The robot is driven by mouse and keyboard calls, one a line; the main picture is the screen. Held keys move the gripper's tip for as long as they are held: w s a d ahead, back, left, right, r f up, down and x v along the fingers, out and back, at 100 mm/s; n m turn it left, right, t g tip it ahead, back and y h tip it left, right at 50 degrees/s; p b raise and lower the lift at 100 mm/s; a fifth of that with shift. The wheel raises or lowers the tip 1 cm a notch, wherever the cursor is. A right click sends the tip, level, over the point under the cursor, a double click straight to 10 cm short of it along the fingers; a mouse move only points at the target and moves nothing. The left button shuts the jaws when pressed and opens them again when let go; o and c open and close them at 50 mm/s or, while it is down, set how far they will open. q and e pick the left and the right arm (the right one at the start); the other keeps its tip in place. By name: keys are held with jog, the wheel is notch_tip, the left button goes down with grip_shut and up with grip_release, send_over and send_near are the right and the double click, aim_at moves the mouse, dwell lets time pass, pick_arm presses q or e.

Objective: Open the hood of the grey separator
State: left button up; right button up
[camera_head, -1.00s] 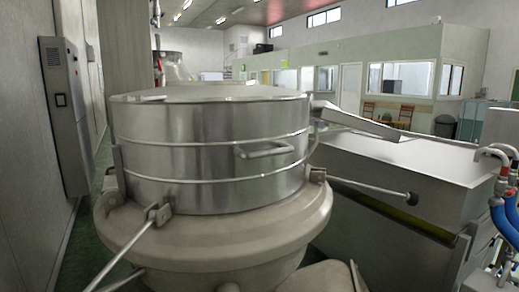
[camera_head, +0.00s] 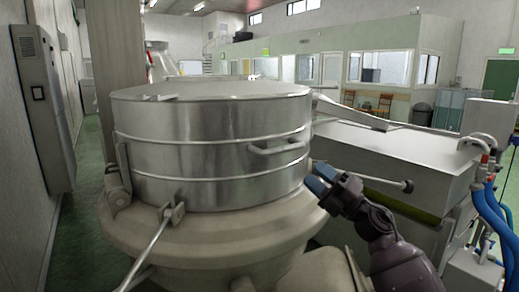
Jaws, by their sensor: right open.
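The grey separator fills the middle of the head view. Its round metal hood (camera_head: 200,160) sits level on the wide beige base (camera_head: 222,235), with no gap visible between them. A bar handle (camera_head: 278,146) sticks out on the hood's front right side. A clamp with a long rod (camera_head: 168,215) is at the base's front rim. My right gripper (camera_head: 321,180) comes in from the lower right. It is open and empty, below and right of the handle, apart from it. My left gripper is not in view.
A second rod with a dark knob (camera_head: 405,186) reaches right from the rim, near my right gripper. A boxy metal machine (camera_head: 420,160) stands to the right. Blue hoses (camera_head: 490,215) hang at the right edge. A grey wall cabinet (camera_head: 42,105) is at left.

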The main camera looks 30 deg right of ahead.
aim_at(287, 151)
jog(key=p+x, duration=0.2)
jog(key=x, duration=0.7)
jog(key=shift+w+a+r, duration=0.1)
jog(key=shift+a+r, duration=0.1)
jog(key=shift+r, duration=0.05)
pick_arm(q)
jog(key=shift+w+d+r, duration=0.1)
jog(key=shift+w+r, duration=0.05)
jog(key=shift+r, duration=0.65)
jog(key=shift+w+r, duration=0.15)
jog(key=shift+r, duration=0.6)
pick_arm(e)
jog(key=shift+w+a+r, duration=0.2)
jog(key=shift+w+a, duration=0.05)
jog(key=shift+w, duration=0.2)
jog(key=shift+c, duration=0.2)
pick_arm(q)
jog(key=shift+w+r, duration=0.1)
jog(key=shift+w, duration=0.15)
pick_arm(e)
grip_shut()
